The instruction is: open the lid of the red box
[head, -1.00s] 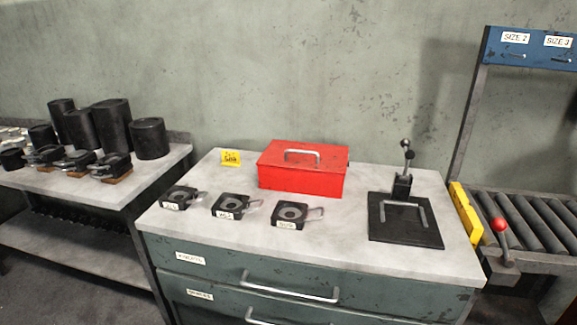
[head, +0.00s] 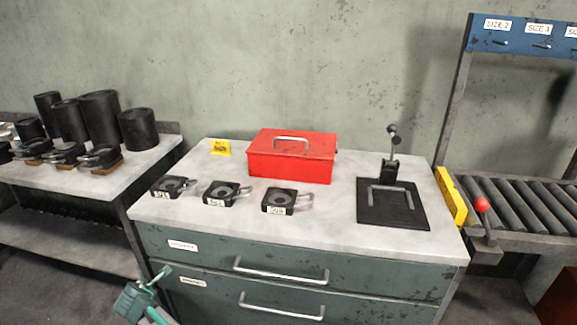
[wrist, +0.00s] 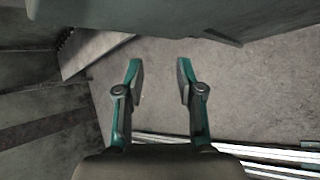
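The red box (head: 290,165) stands on the light top of the workbench, towards the back. Its lid (head: 300,140) is shut and has a metal handle (head: 291,139) on top. My gripper (wrist: 161,72) shows in the wrist view with its two green fingers apart and nothing between them, above bare floor. In the head view my green arm end (head: 140,298) is at the bottom, in front of the drawers and well below and left of the box. The box is not in the wrist view.
Several black dies with handles, one (head: 286,201) nearest the box, sit along the bench front. A black plate (head: 392,221) with an upright lever lies right of the box. A yellow tag (head: 220,147) stands left. Drawer handles (head: 281,271) stick out below the bench top.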

